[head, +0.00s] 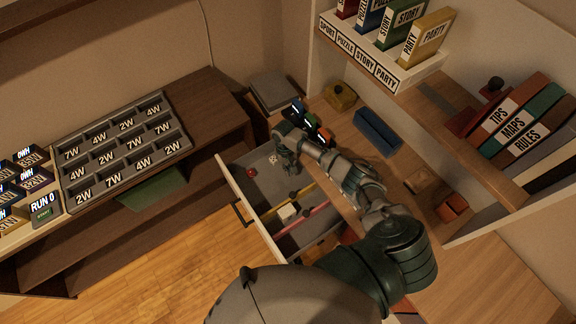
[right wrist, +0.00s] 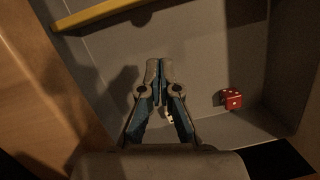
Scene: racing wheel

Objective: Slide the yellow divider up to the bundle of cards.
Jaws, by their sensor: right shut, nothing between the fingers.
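The yellow divider (head: 305,191) spans the open grey drawer (head: 243,192) in the head view. Part of it shows at the top left of the right wrist view (right wrist: 105,14). The pale bundle of cards (head: 288,212) sits between the yellow divider and a pink divider (head: 308,218). I cannot tell whether it touches the yellow one. My right gripper (head: 287,168) is shut and empty over the far part of the drawer, apart from the yellow divider. Its closed fingertips show in the right wrist view (right wrist: 158,68). My left gripper is not in view.
A red die (right wrist: 231,99) and a white die (head: 272,159) lie in the drawer's far compartment, near my right gripper. The desk (head: 390,165) holds a blue tray (head: 377,132) and small boxes. A shelf with books overhangs at right.

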